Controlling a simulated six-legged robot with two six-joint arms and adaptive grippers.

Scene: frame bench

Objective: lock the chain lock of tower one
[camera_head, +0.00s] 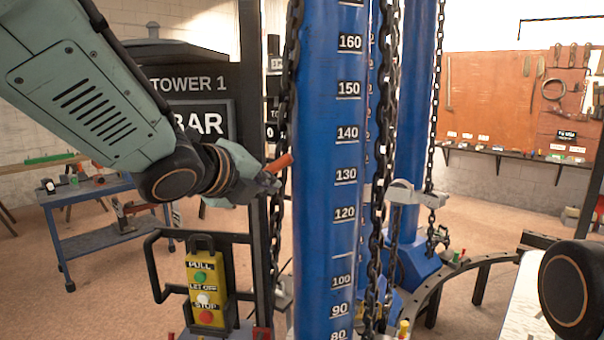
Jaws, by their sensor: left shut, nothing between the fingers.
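The tower one column is a tall blue post (318,200) with white height numbers. A dark chain (283,105) hangs along its left side. A short orange-red handle (280,162) shows beside this chain, near the 130 mark; it looks like the chain lock's lever, but the lock's body is mostly hidden. My left gripper (268,183) comes in from the left. Its fingers are shut and empty, just below and left of the handle. I cannot tell whether they touch it. My right gripper is out of view; only a dark joint of my right arm shows at the lower right.
A yellow control box (206,288) with green, white and red buttons hangs below my left arm. A black TOWER 1 sign (188,85) stands behind it. A second chain (378,215) hangs right of the post. A blue workbench (95,215) stands at the left and a tool board (520,100) at the back right.

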